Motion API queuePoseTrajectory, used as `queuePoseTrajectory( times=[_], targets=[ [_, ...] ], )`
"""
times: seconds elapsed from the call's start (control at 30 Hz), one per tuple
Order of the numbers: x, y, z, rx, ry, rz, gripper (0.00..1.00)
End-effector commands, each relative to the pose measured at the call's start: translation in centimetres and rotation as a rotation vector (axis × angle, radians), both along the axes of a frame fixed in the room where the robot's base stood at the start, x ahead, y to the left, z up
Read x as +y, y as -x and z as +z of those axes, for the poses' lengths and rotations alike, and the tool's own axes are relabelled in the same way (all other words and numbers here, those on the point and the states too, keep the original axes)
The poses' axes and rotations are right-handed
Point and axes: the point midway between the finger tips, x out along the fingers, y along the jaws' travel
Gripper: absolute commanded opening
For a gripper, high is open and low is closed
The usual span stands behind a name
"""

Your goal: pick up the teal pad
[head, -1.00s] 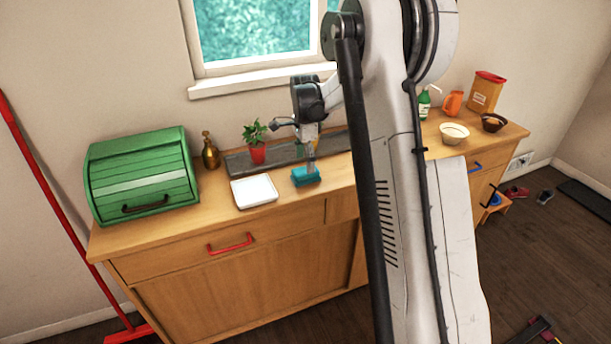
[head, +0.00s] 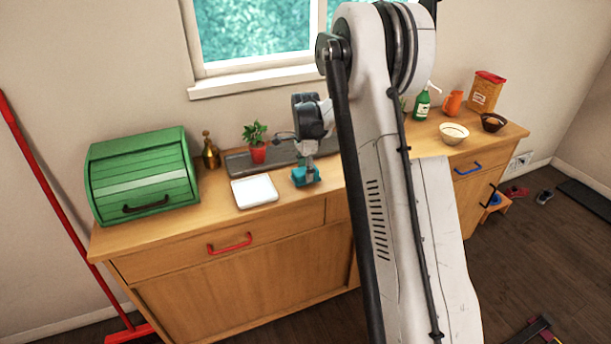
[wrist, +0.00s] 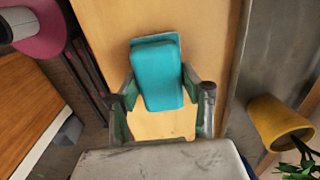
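The teal pad (head: 298,179) lies on the wooden counter, to the right of a white tray. In the wrist view the pad (wrist: 158,75) shows as a rounded block on a wider flat base. My gripper (head: 309,170) points down right at the pad in the head view and covers part of it. In the wrist view my gripper (wrist: 159,79) is open, with one finger on each side of the pad. I cannot tell whether the fingers touch it.
The white tray (head: 254,191) is close on the left. A potted plant (head: 257,145) stands behind, by the grey sink strip (head: 237,164). A green bread box (head: 142,175) fills the counter's left end.

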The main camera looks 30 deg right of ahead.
Motion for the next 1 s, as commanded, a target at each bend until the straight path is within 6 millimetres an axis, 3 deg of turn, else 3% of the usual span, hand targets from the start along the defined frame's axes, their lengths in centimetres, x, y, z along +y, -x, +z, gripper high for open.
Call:
queuePoseTrajectory(
  times=[0.13,0.47,0.63,0.77,1.0],
  targets=[
    [0.0,0.0,0.0,0.0,0.0,0.0,0.16],
    [0.0,0.0,0.4,0.0,0.0,0.0,0.16],
    [0.0,0.0,1.9,0.0,0.0,0.0,0.16],
    [0.0,0.0,4.4,0.0,0.0,0.0,0.16],
    [5.2,2.3,7.4,0.0,0.0,0.004,0.16]
  ],
)
